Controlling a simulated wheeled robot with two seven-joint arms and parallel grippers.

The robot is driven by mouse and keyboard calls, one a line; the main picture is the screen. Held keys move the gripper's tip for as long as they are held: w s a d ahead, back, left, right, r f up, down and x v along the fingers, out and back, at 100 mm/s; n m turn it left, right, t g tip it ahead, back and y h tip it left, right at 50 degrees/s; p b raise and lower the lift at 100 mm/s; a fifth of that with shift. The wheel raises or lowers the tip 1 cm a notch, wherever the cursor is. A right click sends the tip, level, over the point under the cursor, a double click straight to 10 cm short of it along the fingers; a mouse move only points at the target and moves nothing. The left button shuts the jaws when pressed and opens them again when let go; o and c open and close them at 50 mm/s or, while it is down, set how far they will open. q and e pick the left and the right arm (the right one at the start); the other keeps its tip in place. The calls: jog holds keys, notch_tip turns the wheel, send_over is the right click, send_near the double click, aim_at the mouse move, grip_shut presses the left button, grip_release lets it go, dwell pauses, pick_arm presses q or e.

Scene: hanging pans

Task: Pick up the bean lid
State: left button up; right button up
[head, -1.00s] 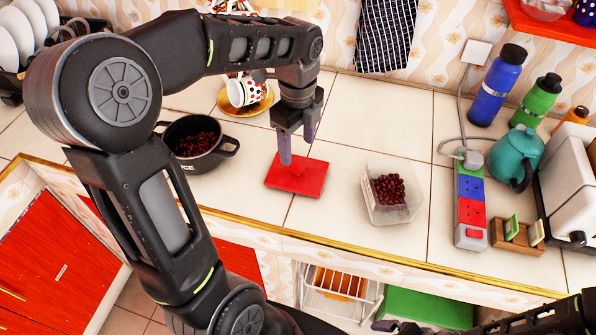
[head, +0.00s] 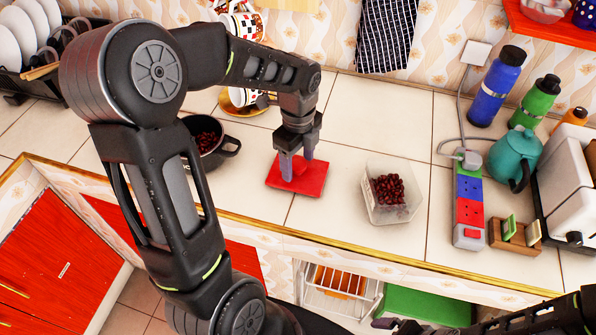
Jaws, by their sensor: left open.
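The red square bean lid (head: 312,187) lies flat on the tiled counter, with a raised red part at its middle. My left gripper (head: 297,168) points down over the lid. Its fingers are apart, one on each side of the raised part, and I cannot tell whether they touch it. The clear bean container (head: 378,214) stands open to the right of the lid, with dark red beans (head: 389,189) in it. My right gripper (head: 396,325) shows only in part at the bottom edge, and its jaws are unclear.
A black pot (head: 226,150) with beans stands left of the lid, partly behind my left arm. Polka-dot cups on a yellow saucer (head: 246,110) are behind the gripper. A power strip (head: 469,212), teal teapot (head: 514,156) and bottles stand at right. Counter between lid and container is clear.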

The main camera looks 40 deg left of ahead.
pick_arm(q)
jog(key=shift+c, duration=0.3)
grip_shut()
dwell(0.7)
